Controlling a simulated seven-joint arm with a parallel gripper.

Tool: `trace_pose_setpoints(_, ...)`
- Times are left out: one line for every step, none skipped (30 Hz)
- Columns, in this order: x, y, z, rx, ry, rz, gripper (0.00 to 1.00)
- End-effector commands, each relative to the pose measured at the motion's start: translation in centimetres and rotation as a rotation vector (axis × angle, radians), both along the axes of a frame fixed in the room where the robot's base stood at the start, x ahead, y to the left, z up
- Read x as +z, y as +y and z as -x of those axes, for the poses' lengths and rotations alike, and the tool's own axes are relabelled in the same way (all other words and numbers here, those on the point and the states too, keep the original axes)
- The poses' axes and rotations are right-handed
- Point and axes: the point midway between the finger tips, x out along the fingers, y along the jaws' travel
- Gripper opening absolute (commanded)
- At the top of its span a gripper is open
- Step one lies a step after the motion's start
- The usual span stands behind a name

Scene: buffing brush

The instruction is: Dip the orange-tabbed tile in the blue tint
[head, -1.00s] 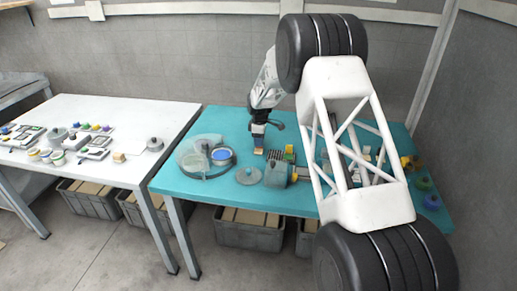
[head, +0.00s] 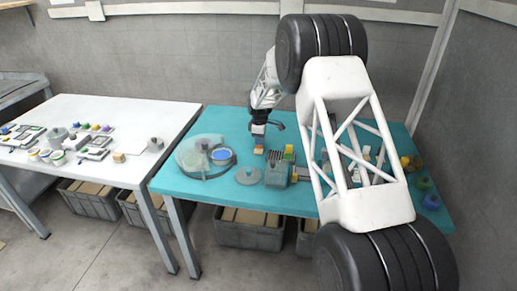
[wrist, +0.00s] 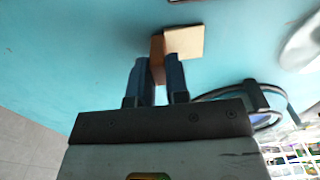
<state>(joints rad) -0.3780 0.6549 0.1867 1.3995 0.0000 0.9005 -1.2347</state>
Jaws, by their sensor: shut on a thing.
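My gripper (head: 259,141) points down over the teal table, right of the blue tint. In the wrist view, its two blue fingers (wrist: 158,80) are shut on the orange-brown tab (wrist: 157,58) of the tile. The tile's pale tan, square face (wrist: 186,42) shows beyond the fingertips. In the head view, the tile (head: 259,151) is a small orange patch below the fingers; I cannot tell whether it touches the table. The blue tint (head: 222,154) is in a round, dark-rimmed dish at the right side of a grey round tray (head: 190,168). The tile is apart from it.
A grey disc with a knob (head: 250,176) lies in front of my gripper. A grey block-shaped holder (head: 277,173) with coloured pieces stands to its right. My arm hides much of the table's right side. A white table (head: 120,125) with many small items stands left.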

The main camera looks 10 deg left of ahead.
Motion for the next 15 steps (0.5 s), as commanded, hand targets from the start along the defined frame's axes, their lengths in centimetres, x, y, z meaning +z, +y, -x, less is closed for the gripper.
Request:
trace_pose_setpoints(0.0, 0.0, 0.0, 0.000, 0.000, 0.000, 0.00)
trace_pose_setpoints(0.0, 0.0, 0.0, 0.000, 0.000, 0.000, 0.00)
trace_pose_setpoints(0.1, 0.0, 0.0, 0.000, 0.000, 0.000, 0.00)
trace_pose_setpoints(0.1, 0.0, 0.0, 0.000, 0.000, 0.000, 0.00)
trace_pose_setpoints(0.2, 0.0, 0.0, 0.000, -0.001, 0.000, 0.00)
trace_pose_setpoints(0.3, 0.0, 0.0, 0.000, -0.001, 0.000, 0.00)
trace_pose_setpoints(0.4, 0.0, 0.0, 0.000, -0.001, 0.000, 0.00)
trace_pose_setpoints(0.6, 0.0, 0.0, 0.000, -0.001, 0.000, 0.00)
trace_pose_setpoints(0.8, 0.0, 0.0, 0.000, -0.001, 0.000, 0.00)
trace_pose_setpoints(0.9, 0.0, 0.0, 0.000, -0.001, 0.000, 0.00)
trace_pose_setpoints(1.1, 0.0, 0.0, 0.000, -0.001, 0.000, 0.00)
trace_pose_setpoints(1.3, 0.0, 0.0, 0.000, -0.001, 0.000, 0.00)
trace_pose_setpoints(1.5, 0.0, 0.0, 0.000, -0.001, 0.000, 0.00)
trace_pose_setpoints(1.7, 0.0, 0.0, 0.000, -0.001, 0.000, 0.00)
trace_pose_setpoints(1.9, 0.0, 0.0, 0.000, -0.001, 0.000, 0.00)
